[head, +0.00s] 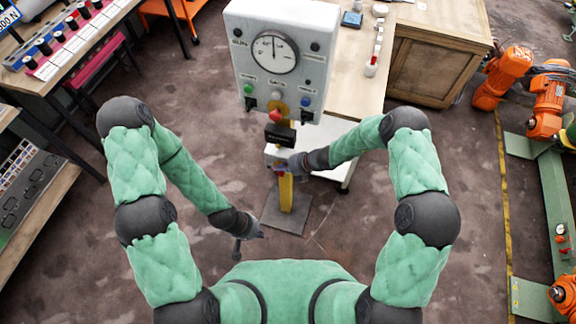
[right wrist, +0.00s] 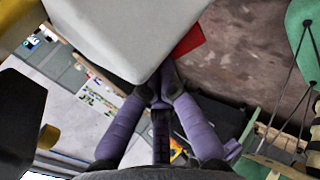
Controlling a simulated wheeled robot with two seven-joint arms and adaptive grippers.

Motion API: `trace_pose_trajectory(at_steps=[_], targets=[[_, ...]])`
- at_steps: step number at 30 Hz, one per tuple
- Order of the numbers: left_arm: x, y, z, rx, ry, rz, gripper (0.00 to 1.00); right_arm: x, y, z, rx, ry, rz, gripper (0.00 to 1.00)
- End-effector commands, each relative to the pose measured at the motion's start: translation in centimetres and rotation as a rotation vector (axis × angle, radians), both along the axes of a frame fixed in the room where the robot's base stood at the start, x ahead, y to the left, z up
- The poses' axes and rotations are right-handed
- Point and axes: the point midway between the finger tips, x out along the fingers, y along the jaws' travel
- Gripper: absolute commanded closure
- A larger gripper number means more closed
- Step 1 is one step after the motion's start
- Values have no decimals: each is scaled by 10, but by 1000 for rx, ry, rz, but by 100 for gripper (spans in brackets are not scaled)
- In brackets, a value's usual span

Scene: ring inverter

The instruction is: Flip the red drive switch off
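A small white box (head: 274,152) sits on the yellow post below the control panel. A red part (head: 280,168) shows at its lower edge, beside my right gripper (head: 287,165); it looks like the red switch, but is small and partly hidden. In the right wrist view a red piece (right wrist: 189,42) sticks out from behind the white box (right wrist: 125,35). My right gripper's purple fingers (right wrist: 163,88) come together at the box's lower corner, apparently with nothing between them; contact is unclear. My left gripper (head: 250,246) hangs low with its fingers spread and empty.
The grey control panel (head: 312,75) has a dial, a green button (head: 248,89), a blue button (head: 305,101) and a red knob (head: 276,116). A black box (head: 280,135) is just below it. A workbench (head: 372,90) stands behind. Floor around the post base (head: 287,218) is clear.

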Motion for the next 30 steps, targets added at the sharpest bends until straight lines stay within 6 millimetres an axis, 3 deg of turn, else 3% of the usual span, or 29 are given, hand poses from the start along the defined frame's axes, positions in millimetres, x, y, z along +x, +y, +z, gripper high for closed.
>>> trace_pose_trajectory(at_steps=[1,3,8,15,30], targets=[[0,0,15,0,0,0,100,0,4,7,-34,10,6,100],[0,0,24,0,0,0,100,1,6,6,-80,25,5,100],[0,0,38,0,0,0,100,1,10,4,-177,56,5,100],[0,0,55,0,0,0,100,4,15,2,-170,58,1,100],[0,0,60,0,0,0,100,7,22,-1,-169,56,1,100]])
